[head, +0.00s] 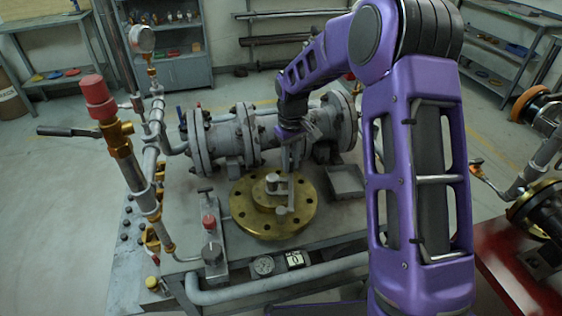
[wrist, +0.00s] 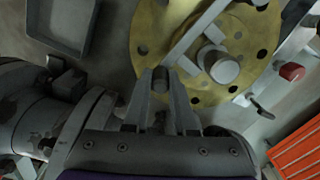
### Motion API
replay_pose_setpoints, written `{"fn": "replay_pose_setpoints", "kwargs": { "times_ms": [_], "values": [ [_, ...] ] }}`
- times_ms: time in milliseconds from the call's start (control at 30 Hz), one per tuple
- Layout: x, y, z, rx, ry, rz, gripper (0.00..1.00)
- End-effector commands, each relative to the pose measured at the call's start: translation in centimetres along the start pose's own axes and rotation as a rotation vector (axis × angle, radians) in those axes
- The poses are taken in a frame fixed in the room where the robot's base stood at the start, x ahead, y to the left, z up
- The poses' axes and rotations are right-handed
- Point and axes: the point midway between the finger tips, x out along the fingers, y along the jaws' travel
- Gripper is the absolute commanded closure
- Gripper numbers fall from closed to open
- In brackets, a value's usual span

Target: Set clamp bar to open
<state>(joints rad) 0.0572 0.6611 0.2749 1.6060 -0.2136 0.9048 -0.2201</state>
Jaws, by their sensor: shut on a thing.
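The clamp bar (head: 291,185) is a grey bar lying across the round brass flange (head: 245,208), beside a grey central hub (head: 272,185). In the wrist view the bar (wrist: 200,28) runs diagonally over the brass flange (wrist: 150,22), past the grey post (wrist: 219,66) at its centre. My gripper (head: 291,138) reaches down at the bar's far end. In the wrist view my gripper (wrist: 163,77) is shut on a short grey peg (wrist: 160,79) at the bar's near end. In the head view my wrist and fingers partly hide this end.
A grey pipe with bolted flanges (head: 240,135) lies close behind the brass flange. An open grey tray (head: 346,182) sits to its right. A red-topped block (head: 210,232) and a tall red-capped pipe (head: 110,120) stand left. Gauges (head: 263,265) line the front edge.

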Motion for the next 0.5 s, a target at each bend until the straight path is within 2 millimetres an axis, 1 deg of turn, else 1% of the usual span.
{"fn": "replay_pose_setpoints", "kwargs": {
  "times_ms": [33,233,500],
  "values": [
    [0.0,0.6,0.5,0.045,0.002,0.002,1.0],
    [-0.1,2.3,2.6,0.235,0.002,0.003,1.0],
    [0.0,3.7,5.5,0.465,0.003,0.002,1.0]
  ]
}}
